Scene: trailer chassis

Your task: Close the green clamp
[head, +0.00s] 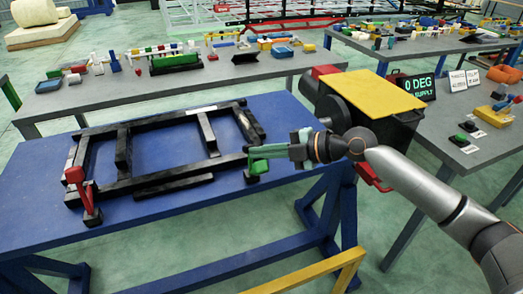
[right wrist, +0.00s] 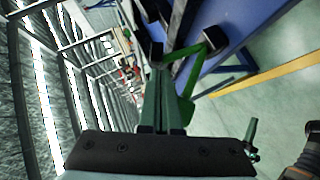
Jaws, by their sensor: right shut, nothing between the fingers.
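The green clamp (head: 258,167) sits at the front right corner of the black frame (head: 160,180) on the blue table. In the right wrist view its bright green arm and lever (right wrist: 189,82) stand just right of my fingers. My right gripper (head: 252,153) reaches in from the right at the clamp, with its green fingers shut and nothing between them. The fingers also show in the right wrist view (right wrist: 160,75). They partly hide the clamp in the head view. I cannot tell whether they touch it. My left gripper is not in view.
A red clamp (head: 84,192) is at the frame's front left corner. The blue table (head: 210,208) is bare in front of the frame. A black box with a yellow top (head: 362,90) stands behind my right arm. Grey tables with many parts stand behind and to the right.

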